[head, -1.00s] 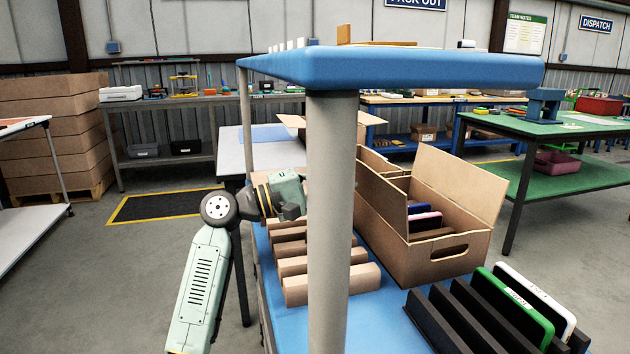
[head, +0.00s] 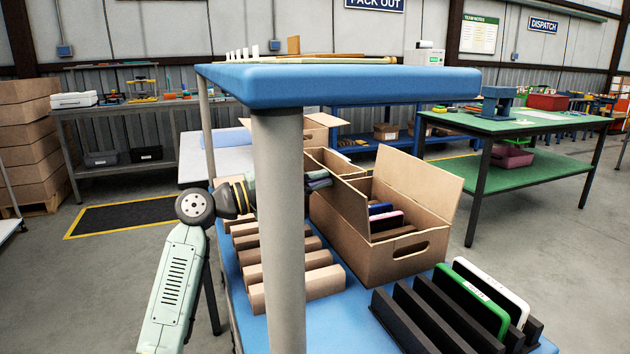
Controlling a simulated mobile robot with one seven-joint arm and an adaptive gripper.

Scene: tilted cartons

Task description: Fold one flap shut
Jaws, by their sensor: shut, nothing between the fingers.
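An open brown carton (head: 375,262) stands on the blue worktop. Its large right flap (head: 425,182) stands up and leans outward. Its left flap (head: 342,203) also stands up. Tablet-like items, one white and one blue, and dark dividers show inside. My gripper (head: 322,181) is shut and empty, just right of the grey post, close to the upper left flap of the carton. The post hides part of my wrist, and I cannot tell if the fingertips touch the cardboard. A second open carton (head: 322,158) is directly behind, partly hidden.
A grey post (head: 280,230) carrying a blue shelf (head: 340,84) stands in front of my arm. Wooden blocks (head: 300,275) lie left of the carton. A black rack (head: 425,320) holds a green and a white device at front right.

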